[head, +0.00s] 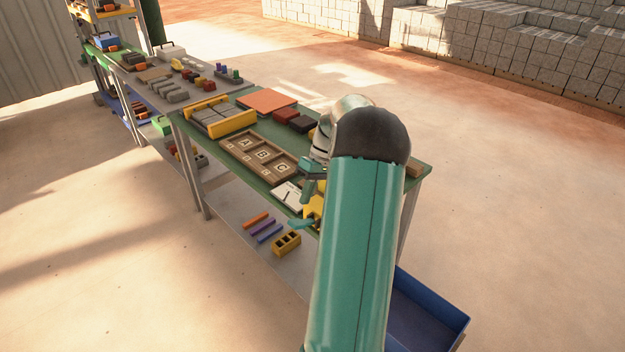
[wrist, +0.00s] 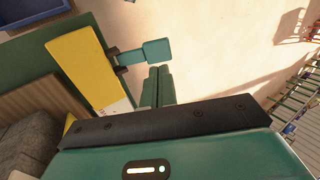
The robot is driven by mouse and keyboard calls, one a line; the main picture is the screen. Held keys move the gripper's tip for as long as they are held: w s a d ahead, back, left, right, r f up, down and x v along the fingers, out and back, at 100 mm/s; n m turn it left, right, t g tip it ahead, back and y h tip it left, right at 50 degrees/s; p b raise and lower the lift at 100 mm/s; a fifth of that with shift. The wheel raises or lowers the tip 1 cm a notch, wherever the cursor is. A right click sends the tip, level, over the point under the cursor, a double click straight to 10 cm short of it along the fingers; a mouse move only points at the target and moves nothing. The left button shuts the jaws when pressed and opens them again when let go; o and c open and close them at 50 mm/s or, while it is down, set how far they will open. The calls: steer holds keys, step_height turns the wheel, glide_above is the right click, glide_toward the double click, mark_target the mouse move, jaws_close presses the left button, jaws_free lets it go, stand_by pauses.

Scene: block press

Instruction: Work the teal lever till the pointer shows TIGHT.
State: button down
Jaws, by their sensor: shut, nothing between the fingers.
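In the head view the lever's teal end (head: 300,224) shows low beside the yellow body (head: 312,209), partly behind my arm. My gripper (wrist: 158,71) is shut and empty, its fingertips just below the lever in the wrist picture; I cannot tell whether they touch it. In the head view my gripper (head: 307,190) is partly hidden by my arm. A white dial card (head: 288,195) lies beside the press; its pointer reading is too small to tell.
A wooden lettered tray (head: 258,157), a yellow-ended grey fixture (head: 219,119) and an orange plate (head: 266,102) stand on the green bench top (head: 234,157). A blue bin (head: 455,333) stands at the lower right. The floor in front is clear.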

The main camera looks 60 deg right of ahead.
mark_target(294, 221)
steer(key=x, duration=0.5)
steer(key=shift+a+f, duration=0.15)
steer(key=shift+f, duration=0.15)
steer(key=shift+w+a+f+g+h, duration=0.2)
steer(key=shift+a+f+h, duration=0.3)
steer(key=shift+h, duration=0.3)
steer(key=shift+w+a+f+g+h, duration=0.1)
steer(key=shift+a+f+g+h, duration=0.2)
steer(key=shift+a+h, duration=0.4)
steer(key=f+h, duration=0.1)
steer(key=h, duration=0.1)
steer(key=a+f+h, duration=0.1)
steer(key=shift+w+f+g+h, duration=0.15)
steer(key=shift+f+g+h, duration=0.15)
steer(key=shift+f+h, duration=0.1)
steer(key=shift+a+f, duration=0.15)
steer(key=shift+f, duration=0.75)
steer(key=shift+a+f, duration=0.1)
steer(key=shift+f, duration=1)
steer(key=shift+a, duration=0.1)
